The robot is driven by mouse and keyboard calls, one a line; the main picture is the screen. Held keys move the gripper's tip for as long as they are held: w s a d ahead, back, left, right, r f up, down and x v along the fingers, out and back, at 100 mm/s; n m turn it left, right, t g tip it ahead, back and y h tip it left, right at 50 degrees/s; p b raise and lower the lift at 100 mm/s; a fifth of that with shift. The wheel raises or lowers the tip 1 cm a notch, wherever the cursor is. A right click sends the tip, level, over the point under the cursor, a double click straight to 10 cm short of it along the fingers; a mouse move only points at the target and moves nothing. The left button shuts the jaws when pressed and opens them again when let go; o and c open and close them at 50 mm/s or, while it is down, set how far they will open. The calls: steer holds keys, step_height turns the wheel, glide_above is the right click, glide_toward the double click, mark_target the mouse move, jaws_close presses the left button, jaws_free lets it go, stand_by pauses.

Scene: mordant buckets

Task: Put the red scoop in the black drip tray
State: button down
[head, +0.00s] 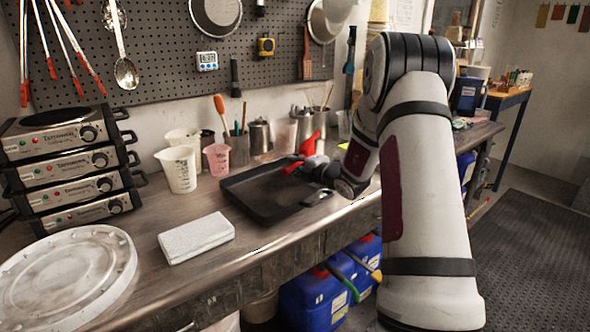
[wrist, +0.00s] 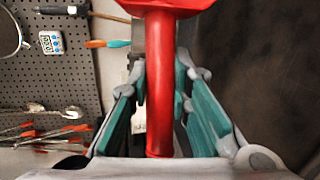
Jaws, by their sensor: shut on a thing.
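The red scoop (head: 309,144) is in my gripper (head: 303,167), near the right back part of the black drip tray (head: 250,205). In the wrist view, the scoop's red handle (wrist: 160,85) runs between the two teal finger pads of my gripper (wrist: 160,95), with its wider part at the top edge, cut off. The gripper is shut on the handle. The tray lies flat on the bench and looks empty where it shows; my gripper and forearm hide its right back corner. I cannot tell how high the scoop is above the tray.
Measuring jugs (head: 178,169), a pink beaker (head: 217,158) and metal canisters (head: 260,136) stand behind the tray. A white block (head: 196,238), a round white lid (head: 68,278) and stacked hot plates (head: 68,160) are at left. The bench's front edge is close to the tray.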

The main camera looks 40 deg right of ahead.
steer(key=shift+f, duration=0.6)
steer(key=shift+f, duration=0.1)
steer(key=shift+f, duration=0.15)
steer(key=c, duration=1.5)
jaws_free()
